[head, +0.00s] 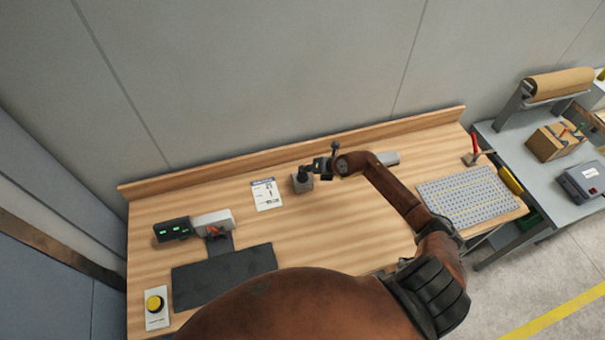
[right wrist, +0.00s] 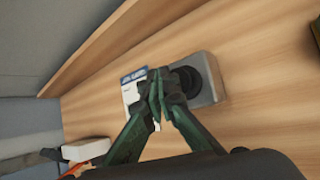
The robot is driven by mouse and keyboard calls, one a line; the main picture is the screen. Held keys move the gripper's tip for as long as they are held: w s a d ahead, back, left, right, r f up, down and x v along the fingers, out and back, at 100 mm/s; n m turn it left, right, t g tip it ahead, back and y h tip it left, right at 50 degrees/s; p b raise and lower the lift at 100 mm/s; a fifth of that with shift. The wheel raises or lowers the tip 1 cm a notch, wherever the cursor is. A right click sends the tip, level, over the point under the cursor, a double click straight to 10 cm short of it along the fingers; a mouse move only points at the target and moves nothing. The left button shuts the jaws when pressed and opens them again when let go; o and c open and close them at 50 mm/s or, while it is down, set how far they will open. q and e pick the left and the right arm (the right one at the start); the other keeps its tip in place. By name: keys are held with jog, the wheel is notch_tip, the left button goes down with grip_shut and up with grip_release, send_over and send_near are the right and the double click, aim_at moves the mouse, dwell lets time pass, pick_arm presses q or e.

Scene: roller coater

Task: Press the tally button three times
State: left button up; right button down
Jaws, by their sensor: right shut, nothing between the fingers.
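A small grey box (head: 302,185) stands on the wooden bench near its back edge. In the right wrist view the box (right wrist: 208,90) carries a round black button (right wrist: 187,78) on its face. A yellow round button (head: 154,303) sits on a white plate at the bench's front left corner. No readable label shows which one is the tally button. My right gripper (head: 308,171) is shut and empty at the grey box, partly covering it. In the right wrist view its fingertips (right wrist: 158,82) show beside the black button; contact cannot be told. My left gripper is not in view.
A printed card (head: 266,194) lies left of the grey box. A black display with green digits (head: 173,230), a white block (head: 213,221) and a dark mat (head: 222,277) lie further left. A perforated grey plate (head: 467,197) is at the right. The bench's back ledge (head: 215,171) is close behind.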

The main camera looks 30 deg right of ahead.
aim_at(304, 175)
jog(key=shift+r, duration=0.1)
notch_tip(304, 175, up, 5)
jog(key=p, duration=0.4)
jog(key=shift+p, duration=0.3)
dwell(0.5)
